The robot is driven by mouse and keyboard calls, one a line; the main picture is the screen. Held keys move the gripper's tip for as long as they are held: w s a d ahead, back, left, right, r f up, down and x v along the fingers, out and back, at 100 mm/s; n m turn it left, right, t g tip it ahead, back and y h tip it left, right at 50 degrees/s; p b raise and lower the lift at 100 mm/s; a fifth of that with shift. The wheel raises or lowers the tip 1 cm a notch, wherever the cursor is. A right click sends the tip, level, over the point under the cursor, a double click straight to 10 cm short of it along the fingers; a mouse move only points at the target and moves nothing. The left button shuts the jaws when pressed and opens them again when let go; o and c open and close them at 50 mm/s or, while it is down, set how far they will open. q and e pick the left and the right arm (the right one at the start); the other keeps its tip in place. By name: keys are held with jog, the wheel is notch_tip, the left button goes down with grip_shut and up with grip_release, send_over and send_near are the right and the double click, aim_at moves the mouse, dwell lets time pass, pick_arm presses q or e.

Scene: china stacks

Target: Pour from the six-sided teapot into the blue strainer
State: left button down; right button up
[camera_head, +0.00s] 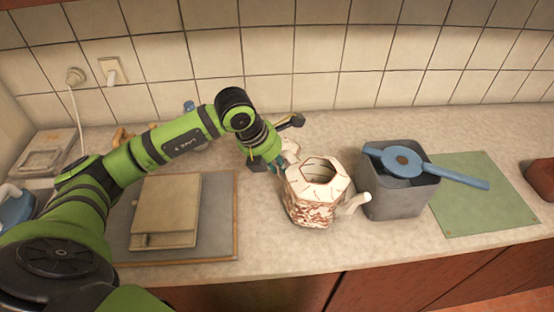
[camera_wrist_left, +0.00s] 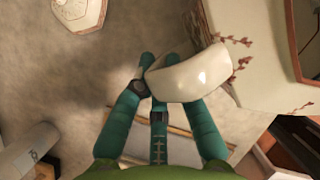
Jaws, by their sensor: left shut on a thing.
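The six-sided teapot (camera_head: 312,208) is white with a reddish branch pattern, and its top is open. Its spout points right toward the grey bin. My left gripper (camera_head: 276,160) is at its left side, shut on the handle. The left wrist view shows the teal fingers (camera_wrist_left: 165,75) around the white handle (camera_wrist_left: 195,78), with the teapot body (camera_wrist_left: 240,85) at the right. I cannot tell whether the teapot's base touches the counter. The blue strainer (camera_head: 402,161) lies across the grey bin (camera_head: 398,198), its handle extending right. My right gripper is out of view.
A green mat (camera_head: 485,200) lies right of the bin, with a brown block (camera_head: 541,178) at the right edge. A beige flat box (camera_head: 167,212) lies on a board (camera_head: 222,220) at left. The tiled wall (camera_head: 320,55) bounds the counter behind.

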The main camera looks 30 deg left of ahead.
pick_arm(q)
jog(key=shift+f+b, duration=0.65)
jog(key=shift+f, duration=0.1)
dwell(0.4)
jog(key=c, duration=1.2)
grip_release()
jog(key=shift+s+f, duration=0.1)
jog(key=v, duration=1.2)
jog(key=shift+r, duration=0.3)
